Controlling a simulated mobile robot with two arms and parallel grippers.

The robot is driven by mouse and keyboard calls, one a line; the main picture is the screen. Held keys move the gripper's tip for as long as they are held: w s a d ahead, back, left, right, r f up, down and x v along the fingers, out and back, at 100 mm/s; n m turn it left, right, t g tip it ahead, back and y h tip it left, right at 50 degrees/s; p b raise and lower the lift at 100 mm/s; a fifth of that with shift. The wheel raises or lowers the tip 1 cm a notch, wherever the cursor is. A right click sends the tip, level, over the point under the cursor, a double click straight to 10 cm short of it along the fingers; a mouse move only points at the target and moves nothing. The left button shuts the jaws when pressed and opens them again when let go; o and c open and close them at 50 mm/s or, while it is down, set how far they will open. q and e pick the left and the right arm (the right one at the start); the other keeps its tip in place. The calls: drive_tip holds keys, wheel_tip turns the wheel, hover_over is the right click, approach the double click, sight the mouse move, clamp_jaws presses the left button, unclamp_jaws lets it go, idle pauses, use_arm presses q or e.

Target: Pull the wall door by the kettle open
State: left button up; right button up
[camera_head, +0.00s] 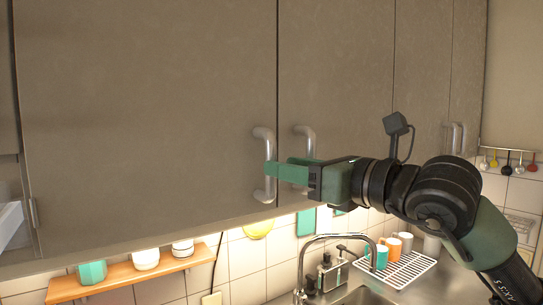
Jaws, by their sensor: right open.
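The grey-brown wall door (145,110) fills the left and middle of the view and looks shut. Its hinge shows at its lower left and its silver bar handle (262,140) stands near its lower right edge. My right gripper (268,170) comes in from the right, with its green fingers level with the lower part of this handle. The jaws are open, and the fingertips overlap the handle in the picture. I cannot tell whether they touch it or straddle it. My left gripper is out of view. No kettle can be made out.
A neighbouring wall door (335,80) with its own handle (303,138) is just right. Below are a wooden shelf (130,275) with several pots, a curved tap (302,262) and a white dish rack (405,270) with mugs. Utensils (507,165) hang at far right.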

drive_tip(key=p+x, duration=0.1)
drive_tip(key=x, duration=0.3)
drive_tip(key=shift+w+a+p, duration=0.15)
drive_tip(key=shift+a+p, duration=0.05)
drive_tip(key=shift+p, duration=0.2)
drive_tip(key=c, duration=0.8)
clamp_jaws()
